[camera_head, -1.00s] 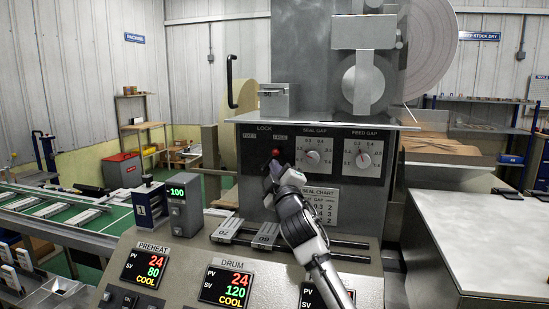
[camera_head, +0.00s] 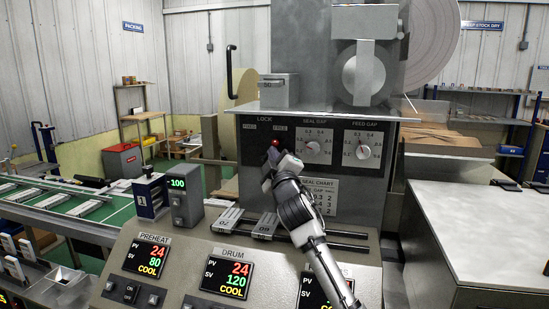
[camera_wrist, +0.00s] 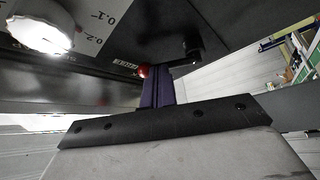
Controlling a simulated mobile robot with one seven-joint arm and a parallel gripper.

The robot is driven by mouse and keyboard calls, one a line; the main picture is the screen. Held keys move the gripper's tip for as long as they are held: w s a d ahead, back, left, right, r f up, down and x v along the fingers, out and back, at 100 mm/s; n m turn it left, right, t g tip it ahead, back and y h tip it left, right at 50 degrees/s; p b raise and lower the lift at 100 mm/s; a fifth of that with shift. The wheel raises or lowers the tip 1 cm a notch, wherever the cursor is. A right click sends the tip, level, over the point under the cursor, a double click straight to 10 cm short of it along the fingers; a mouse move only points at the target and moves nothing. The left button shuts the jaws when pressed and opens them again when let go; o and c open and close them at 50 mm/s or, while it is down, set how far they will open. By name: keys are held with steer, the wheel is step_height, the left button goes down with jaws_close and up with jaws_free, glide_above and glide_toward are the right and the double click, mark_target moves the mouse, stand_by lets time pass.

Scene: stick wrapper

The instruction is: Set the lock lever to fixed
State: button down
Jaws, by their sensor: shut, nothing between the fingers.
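The lock lever shows as a red knob (camera_head: 276,143) on the dark control panel, under the FREE label and right of the FIXED label. In the wrist view the red knob (camera_wrist: 143,71) sits beside a FREE label, with a black pivot (camera_wrist: 192,48) to its right. My gripper (camera_head: 271,155) is at the panel, just below the knob. In the wrist view my gripper (camera_wrist: 158,72) shows dark fingers closed together, their tips right beside the knob. I cannot tell whether they touch it. The fingers hide part of the lever arm.
The seal gap dial (camera_head: 313,148) and feed gap dial (camera_head: 363,152) lie right of the lever; the seal gap dial is close to my arm. A metal ledge (camera_head: 320,112) juts out above the panel. A console with displays (camera_head: 226,282) stands below.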

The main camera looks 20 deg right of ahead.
steer(key=shift+w+a+r, duration=0.15)
steer(key=shift+a+r, duration=0.05)
steer(key=w+a+r+b, duration=0.2)
steer(key=a, duration=0.1)
stand_by(0.9)
steer(key=shift+f, duration=0.1)
